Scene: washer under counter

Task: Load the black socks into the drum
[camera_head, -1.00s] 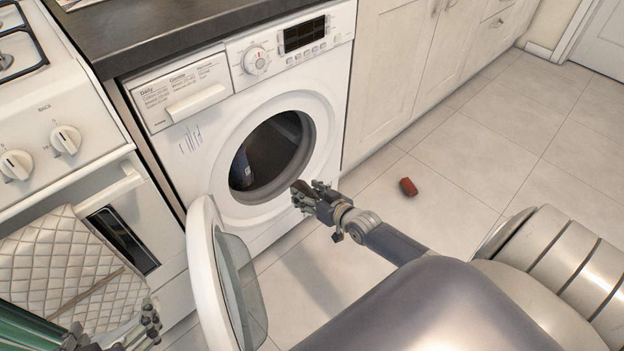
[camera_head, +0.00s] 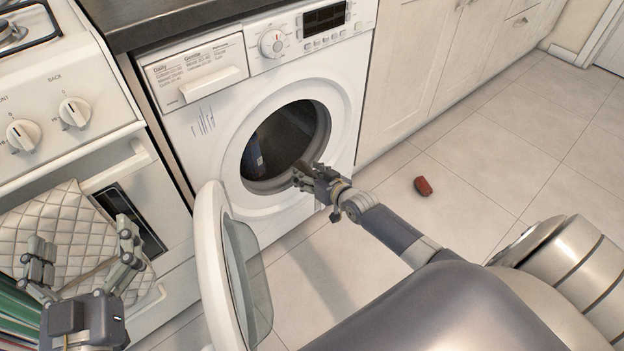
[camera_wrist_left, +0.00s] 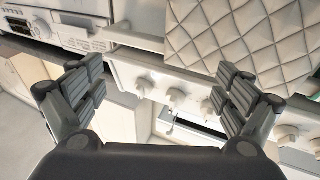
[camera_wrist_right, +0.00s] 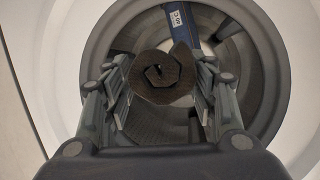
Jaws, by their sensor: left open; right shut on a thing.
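The rolled black socks (camera_wrist_right: 160,75) look dark brown and spiral-shaped in the right wrist view. My right gripper (camera_wrist_right: 160,90) is shut on them, in front of the open drum. In the head view my right gripper (camera_head: 305,178) is at the lower right edge of the washer opening; the socks are hard to make out there. The washer drum (camera_head: 290,135) is dark, and a blue item with a white label (camera_wrist_right: 183,28) lies inside it. My left gripper (camera_head: 85,255) is open and empty, in front of the oven; its fingers also show in the left wrist view (camera_wrist_left: 155,90).
The washer door (camera_head: 212,265) stands open toward me, between my two grippers. A quilted cloth (camera_head: 60,225) hangs on the oven front at left. A small red-brown object (camera_head: 423,186) lies on the floor at right. The floor around it is clear.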

